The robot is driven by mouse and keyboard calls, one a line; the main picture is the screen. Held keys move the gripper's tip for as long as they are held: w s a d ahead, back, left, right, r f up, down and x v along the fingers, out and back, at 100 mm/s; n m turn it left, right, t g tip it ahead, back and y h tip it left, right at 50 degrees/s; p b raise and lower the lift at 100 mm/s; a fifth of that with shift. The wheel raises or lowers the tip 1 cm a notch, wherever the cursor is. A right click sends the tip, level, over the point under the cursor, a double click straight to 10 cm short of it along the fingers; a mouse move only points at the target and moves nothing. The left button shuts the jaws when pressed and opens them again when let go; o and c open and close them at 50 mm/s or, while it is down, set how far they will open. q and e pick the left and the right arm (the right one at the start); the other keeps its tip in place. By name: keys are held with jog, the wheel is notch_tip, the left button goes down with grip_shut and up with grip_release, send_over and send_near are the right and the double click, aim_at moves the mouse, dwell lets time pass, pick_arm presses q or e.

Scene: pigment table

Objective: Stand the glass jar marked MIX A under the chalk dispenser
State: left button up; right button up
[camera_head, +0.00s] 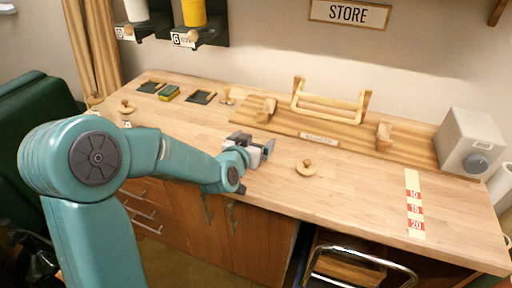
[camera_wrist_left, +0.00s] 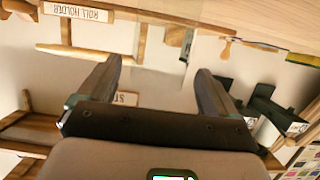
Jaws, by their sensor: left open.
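My left gripper (camera_head: 262,152) is above the wooden table near its front edge. In the left wrist view its two fingers (camera_wrist_left: 155,85) are apart, with a faint pale patch between them; I cannot tell whether that is clear glass. No jar marked MIX A can be made out. Two wall dispensers hang at the upper left of the head view: one with a white cylinder (camera_head: 136,10), one with a yellow cylinder (camera_head: 193,12) and a label reading 6. I cannot read which is the chalk one. My right gripper is not in view.
A wooden roll holder (camera_head: 330,108) stands at the back of the table (camera_head: 240,190). A grey box with a knob (camera_head: 470,140) is at the right. A round wooden knob piece (camera_head: 306,168) lies right of the gripper. A green-yellow sponge (camera_head: 169,93) lies at the back left.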

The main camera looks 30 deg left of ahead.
pick_arm(q)
jog(key=x, duration=0.4)
jog(key=shift+d, duration=0.1)
jog(key=shift+s+r, duration=0.15)
jog(key=c, duration=1.2)
jog(key=shift+c, duration=0.4)
notch_tip(320, 180, up, 9)
jog(key=p, duration=0.2)
notch_tip(320, 180, up, 11)
jog(key=p, duration=0.5)
send_over(260, 135)
jog(key=shift+s+d, duration=0.1)
jog(key=shift+s, duration=0.35)
